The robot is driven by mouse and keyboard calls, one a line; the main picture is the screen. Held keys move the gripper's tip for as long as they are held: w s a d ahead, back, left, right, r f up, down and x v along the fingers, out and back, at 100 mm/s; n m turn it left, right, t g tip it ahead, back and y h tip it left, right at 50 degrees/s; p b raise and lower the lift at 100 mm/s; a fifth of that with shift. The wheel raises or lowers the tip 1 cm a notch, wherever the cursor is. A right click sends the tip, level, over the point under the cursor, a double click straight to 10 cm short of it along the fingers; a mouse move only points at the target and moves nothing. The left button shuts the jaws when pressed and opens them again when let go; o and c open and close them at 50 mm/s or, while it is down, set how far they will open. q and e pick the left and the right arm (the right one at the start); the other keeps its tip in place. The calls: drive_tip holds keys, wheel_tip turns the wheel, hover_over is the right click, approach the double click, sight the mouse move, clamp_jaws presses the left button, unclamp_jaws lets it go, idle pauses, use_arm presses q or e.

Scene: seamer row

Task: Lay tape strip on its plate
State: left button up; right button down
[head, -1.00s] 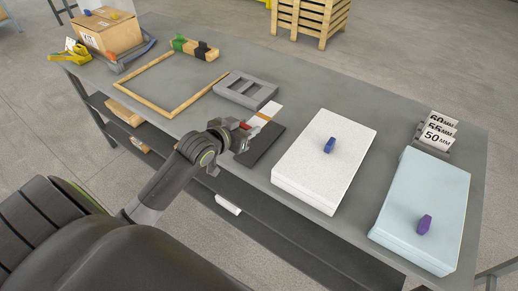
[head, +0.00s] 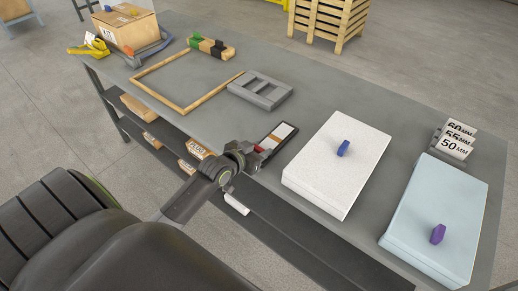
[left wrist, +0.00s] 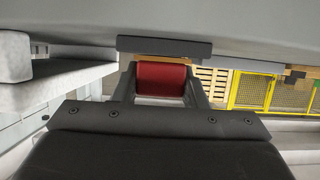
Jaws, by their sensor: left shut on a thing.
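The tape strip (head: 281,132) is white with a brown band and a red end. My left gripper (head: 262,150) is shut on the red end, which also shows between the fingers in the left wrist view (left wrist: 162,80). The strip is over the dark plate (head: 291,140) near the table's front edge, roughly lined up with it, with dark margins showing around it. I cannot tell whether the strip touches the plate. The gripper hides the plate's near end. My right gripper is not in view.
A white stack (head: 330,180) with a blue object (head: 343,148) stands right of the plate. Farther right are a pale blue stack (head: 425,215) and millimetre-marked cards (head: 456,145). A grey slotted block (head: 260,90) and a wooden frame (head: 160,97) lie left and behind.

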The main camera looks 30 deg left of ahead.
use_arm(q)
drive_tip(key=o, duration=0.9)
drive_tip(key=shift+o, duration=0.2)
drive_tip(key=shift+s+r, duration=0.1)
drive_tip(key=v, duration=1.2)
drive_tip(key=s+a+f+n+g+y, duration=0.1)
drive_tip(key=s+a+f+g, duration=0.15)
drive_tip(key=f, duration=0.75)
drive_tip(key=s+a+f+g+y, duration=0.15)
drive_tip(key=s+f, duration=0.25)
drive_tip(key=f, duration=0.5)
drive_tip(key=s+a+f+n+g+y, duration=0.1)
drive_tip(key=s+a+f+g, duration=0.15)
drive_tip(key=f, duration=0.75)
drive_tip(key=s+d+f+g, duration=0.2)
drive_tip(key=s+d+f, duration=0.3)
drive_tip(key=s+f, duration=0.4)
drive_tip(key=s+d+f+g+h, duration=0.1)
drive_tip(key=s+d+f+g, duration=0.2)
drive_tip(key=s+f, duration=0.5)
drive_tip(key=s+d, duration=0.1)
drive_tip(key=s, duration=0.7)
drive_tip(key=shift+d+f+g+p, duration=0.35)
drive_tip(key=shift+d+f+p, duration=0.05)
